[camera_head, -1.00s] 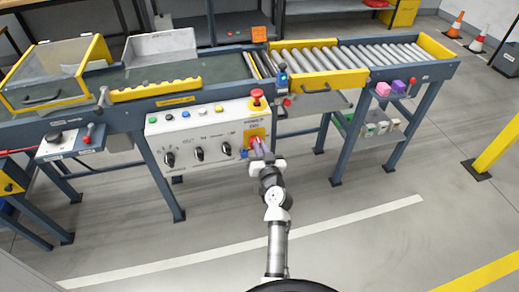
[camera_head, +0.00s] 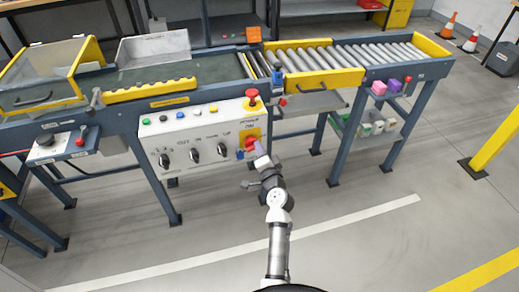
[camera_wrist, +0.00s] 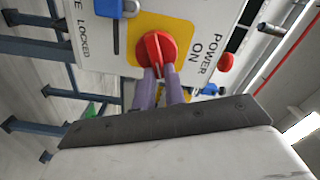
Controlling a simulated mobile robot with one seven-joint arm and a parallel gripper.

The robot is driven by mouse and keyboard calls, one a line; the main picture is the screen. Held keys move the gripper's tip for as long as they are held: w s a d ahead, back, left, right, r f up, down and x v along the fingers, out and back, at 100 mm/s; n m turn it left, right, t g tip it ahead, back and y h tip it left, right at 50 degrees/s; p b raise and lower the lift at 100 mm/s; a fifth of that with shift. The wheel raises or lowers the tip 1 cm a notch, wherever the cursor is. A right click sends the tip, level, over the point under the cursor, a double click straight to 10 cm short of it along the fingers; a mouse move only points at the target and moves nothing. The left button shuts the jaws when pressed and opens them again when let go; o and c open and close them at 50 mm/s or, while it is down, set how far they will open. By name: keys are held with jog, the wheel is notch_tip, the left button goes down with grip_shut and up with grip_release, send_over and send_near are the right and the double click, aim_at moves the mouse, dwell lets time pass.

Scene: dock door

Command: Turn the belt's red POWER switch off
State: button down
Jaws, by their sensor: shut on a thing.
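The red POWER switch (camera_wrist: 157,52) is a round red knob with a raised grip bar on a yellow plate (camera_wrist: 185,35), beside the words POWER ON in the wrist view. In the head view the red switch (camera_head: 250,142) sits at the right end of the white control panel (camera_head: 175,155), below a red mushroom button (camera_head: 252,97). My gripper (camera_wrist: 158,74) has its two purple fingers at the knob, shut on its grip bar with a narrow gap between them. The gripper also shows at the panel in the head view (camera_head: 258,147). The fingertips partly cover the bar's end.
A blue padlock-like block (camera_wrist: 115,8) is close to the switch, near the word LOCKED. Several black dials (camera_head: 194,155) and small coloured buttons line the panel. The conveyor frame and roller section (camera_head: 315,60) stand behind. The floor in front (camera_head: 350,240) is clear.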

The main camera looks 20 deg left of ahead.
jog(key=m, duration=0.4)
jog(key=shift+w+d+f+m, duration=0.1)
jog(key=shift+f+m, duration=0.2)
dwell(0.3)
jog(key=c, duration=1.5)
grip_release()
jog(key=shift+o, duration=0.2)
jog(key=shift+f, duration=0.1)
